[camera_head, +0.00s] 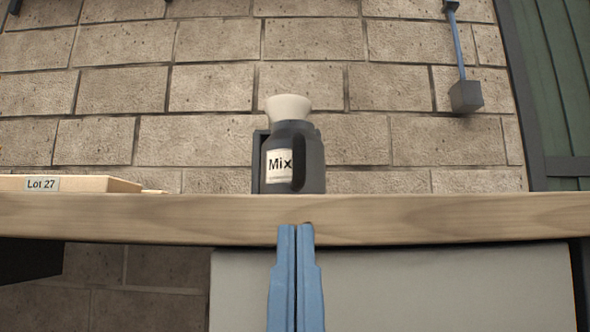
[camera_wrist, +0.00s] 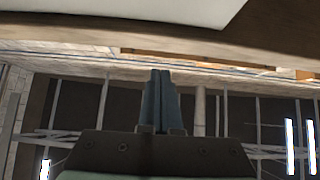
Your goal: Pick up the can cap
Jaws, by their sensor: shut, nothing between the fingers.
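The can cap (camera_head: 289,107) is a pale, flared piece on top of a dark grey can (camera_head: 312,160) with a handle and a white label reading "Mix". The can stands upright on a wooden shelf in the head view. My gripper (camera_head: 296,228) is shut and empty, in front of the shelf's front edge and below the can. It also shows shut in the wrist view (camera_wrist: 161,73), where neither the cap nor the can is seen.
The wooden shelf (camera_head: 420,217) spans the head view. A wooden box (camera_head: 90,184) labelled "Lot 27" lies at its left. A brick wall (camera_head: 400,60) stands behind. A grey panel (camera_head: 450,285) is below the shelf. The shelf right of the can looks clear.

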